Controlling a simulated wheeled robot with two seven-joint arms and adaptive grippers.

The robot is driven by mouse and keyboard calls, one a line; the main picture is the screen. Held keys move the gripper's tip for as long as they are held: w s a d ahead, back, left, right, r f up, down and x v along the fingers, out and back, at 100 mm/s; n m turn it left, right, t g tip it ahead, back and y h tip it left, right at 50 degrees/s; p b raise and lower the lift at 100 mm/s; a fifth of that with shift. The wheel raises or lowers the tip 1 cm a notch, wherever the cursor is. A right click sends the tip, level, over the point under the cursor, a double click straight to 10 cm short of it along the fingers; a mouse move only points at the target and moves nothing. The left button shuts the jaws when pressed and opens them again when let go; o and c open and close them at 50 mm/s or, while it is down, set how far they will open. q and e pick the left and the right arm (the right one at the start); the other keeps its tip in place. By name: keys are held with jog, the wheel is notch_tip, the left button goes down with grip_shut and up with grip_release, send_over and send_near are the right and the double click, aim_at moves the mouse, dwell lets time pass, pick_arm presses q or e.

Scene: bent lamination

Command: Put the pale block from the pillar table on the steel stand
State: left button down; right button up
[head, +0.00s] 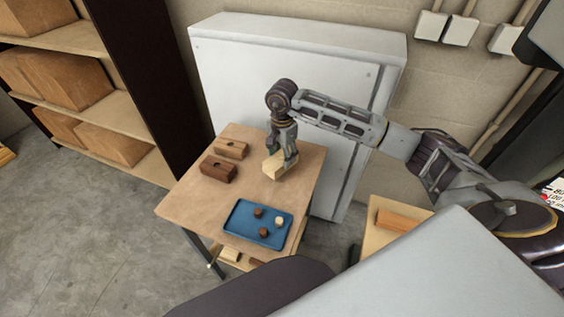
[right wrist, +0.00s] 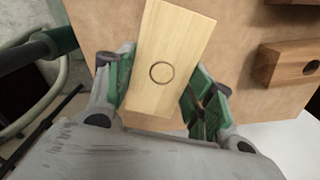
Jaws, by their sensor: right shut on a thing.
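The pale block (head: 271,167) is at the back right of the wooden table (head: 184,206). My right gripper (head: 282,160) reaches down from above and is shut on it. In the right wrist view the pale block (right wrist: 172,50), with a ring mark on its face, sits between the green-padded fingers of my right gripper (right wrist: 158,92). I cannot tell whether the block touches the table. My left gripper is not in view. I cannot make out a steel stand.
A dark brown block (head: 218,169) and a mid-brown block (head: 231,148) sit on the table's left. A blue tray (head: 240,228) with small pieces is at its front. A grey cabinet (head: 240,70) stands behind. A smaller table with an orange block (head: 398,221) is right.

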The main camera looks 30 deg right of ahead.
jog(key=shift+f, duration=1.85)
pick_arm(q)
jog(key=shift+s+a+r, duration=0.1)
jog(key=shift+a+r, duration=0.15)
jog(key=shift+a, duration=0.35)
